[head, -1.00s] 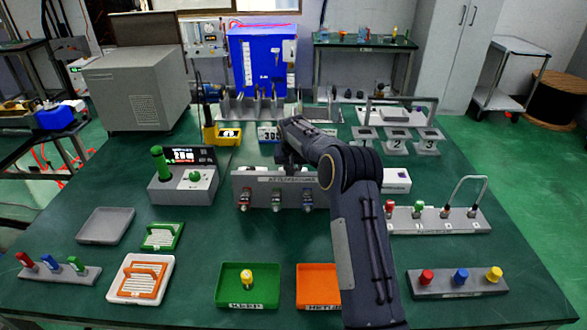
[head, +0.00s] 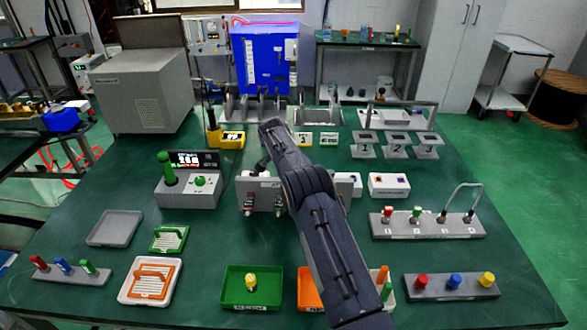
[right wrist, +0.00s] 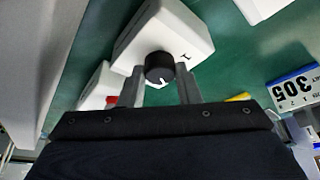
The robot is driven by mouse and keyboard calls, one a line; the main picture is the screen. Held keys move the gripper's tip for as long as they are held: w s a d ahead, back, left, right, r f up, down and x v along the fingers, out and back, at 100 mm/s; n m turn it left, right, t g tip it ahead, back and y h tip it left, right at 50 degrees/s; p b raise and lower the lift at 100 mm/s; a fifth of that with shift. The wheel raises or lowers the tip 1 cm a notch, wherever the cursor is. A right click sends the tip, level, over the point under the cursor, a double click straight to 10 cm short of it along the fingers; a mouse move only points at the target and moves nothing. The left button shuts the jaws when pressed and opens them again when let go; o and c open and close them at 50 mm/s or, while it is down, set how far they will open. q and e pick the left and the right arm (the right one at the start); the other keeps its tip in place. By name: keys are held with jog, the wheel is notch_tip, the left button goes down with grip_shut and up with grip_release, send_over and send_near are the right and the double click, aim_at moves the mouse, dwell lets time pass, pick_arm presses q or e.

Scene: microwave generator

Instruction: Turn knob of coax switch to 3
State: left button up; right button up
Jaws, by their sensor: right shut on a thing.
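The coax switch appears to be the white box (right wrist: 165,32) with a round black knob (right wrist: 160,68) in the right wrist view. A white pointer mark on the knob points toward the bottom of that picture, and a dark numeral shows on the box to its right. My right gripper (right wrist: 160,80) has its two grey fingers on either side of the knob and is shut on it. My left gripper is not in view.
A grey panel with connectors (head: 262,194) stands close beneath my right arm. White button boxes (head: 389,185) lie to its right. A number card reading 305 (right wrist: 293,88) is near the gripper. A green-handled unit (head: 188,182) stands at left. Trays and plug racks fill the front.

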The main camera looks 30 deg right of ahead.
jog(key=shift+m+p, duration=0.3)
jog(key=shift+m, duration=0.1)
jog(key=o, duration=1)
jog(key=shift+b+v, duration=0.45)
jog(key=shift+v, duration=3.45)
jog(key=shift+w, duration=0.2)
